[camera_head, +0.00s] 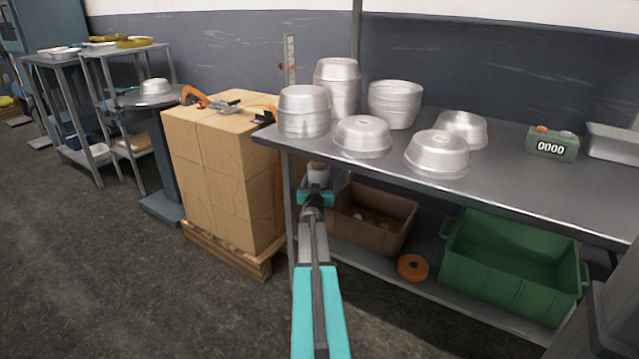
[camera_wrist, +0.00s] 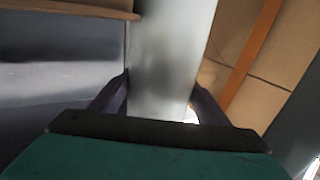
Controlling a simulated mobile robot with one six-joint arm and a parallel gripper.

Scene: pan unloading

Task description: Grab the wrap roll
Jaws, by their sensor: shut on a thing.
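The wrap roll (camera_wrist: 172,45) is a pale, whitish cylinder that stands upright between my fingers in the wrist view. In the head view only its top part (camera_head: 319,175) shows, with a brownish core end, just under the steel table's front left edge. My gripper (camera_head: 316,192) is shut on the roll, with one dark finger on each side of it in the wrist view (camera_wrist: 160,88). My gripper and arm hide the lower part of the roll, so I cannot tell whether it touches a surface.
The steel table (camera_head: 545,187) above holds several metal pans (camera_head: 362,136) and a counter box (camera_head: 551,144). Its lower shelf (camera_head: 385,269) holds a brown crate (camera_head: 372,222), an orange tape roll (camera_head: 412,267) and a green bin (camera_head: 510,268). Stacked cartons (camera_head: 215,175) stand close left. Floor is open further left.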

